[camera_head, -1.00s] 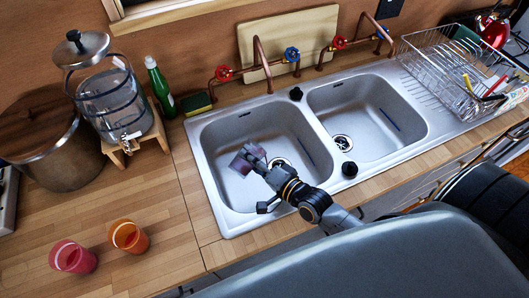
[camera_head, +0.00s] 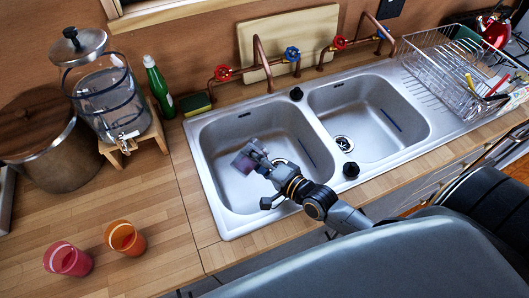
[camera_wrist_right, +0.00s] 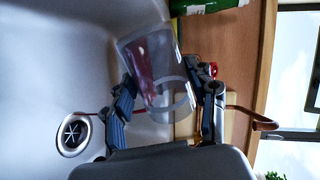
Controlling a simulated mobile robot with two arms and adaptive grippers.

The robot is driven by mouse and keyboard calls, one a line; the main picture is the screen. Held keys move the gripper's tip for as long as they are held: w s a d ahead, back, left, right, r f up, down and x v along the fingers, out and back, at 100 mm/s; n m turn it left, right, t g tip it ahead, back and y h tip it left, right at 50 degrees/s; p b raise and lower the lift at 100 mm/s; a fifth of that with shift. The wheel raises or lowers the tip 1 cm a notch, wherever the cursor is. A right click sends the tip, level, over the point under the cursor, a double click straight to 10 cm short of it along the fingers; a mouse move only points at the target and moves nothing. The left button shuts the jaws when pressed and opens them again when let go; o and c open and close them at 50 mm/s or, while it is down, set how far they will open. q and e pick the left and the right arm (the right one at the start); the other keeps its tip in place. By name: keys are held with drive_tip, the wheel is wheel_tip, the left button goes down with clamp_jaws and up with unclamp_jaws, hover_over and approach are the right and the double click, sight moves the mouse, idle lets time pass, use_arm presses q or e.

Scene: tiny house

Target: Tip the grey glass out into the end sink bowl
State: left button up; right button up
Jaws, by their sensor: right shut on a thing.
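The grey glass (camera_head: 243,163) is see-through with a reddish-purple tint, held over the left-hand sink bowl (camera_head: 222,195). My right gripper (camera_head: 256,152) is shut on it, coming in from the lower right. In the right wrist view the glass (camera_wrist_right: 150,62) sits between the two fingers (camera_wrist_right: 166,98), tipped well over on its side, with a red patch inside. I cannot tell whether that is liquid. The bowl's drain (camera_wrist_right: 72,132) shows beside it. My left gripper is not in view.
A second bowl (camera_head: 380,140) lies to the right, with a dish rack (camera_head: 440,75) beyond. Red-and-blue-handled taps (camera_head: 260,68) stand behind. A pink cup (camera_head: 68,260), an orange cup (camera_head: 125,238), a green bottle (camera_head: 158,85) and a glass dispenser (camera_head: 108,95) stand on the left counter.

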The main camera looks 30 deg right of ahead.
drive_tip(key=shift+d, duration=0.1)
drive_tip(key=shift+w+d+r+m, duration=0.15)
drive_tip(key=shift+d+r+m, duration=0.15)
drive_tip(key=shift+m, duration=0.5)
idle(0.5)
drive_tip(key=shift+w+d+r+m+y, duration=0.1)
drive_tip(key=shift+r+m+y, duration=0.2)
drive_tip(key=shift+y, duration=0.1)
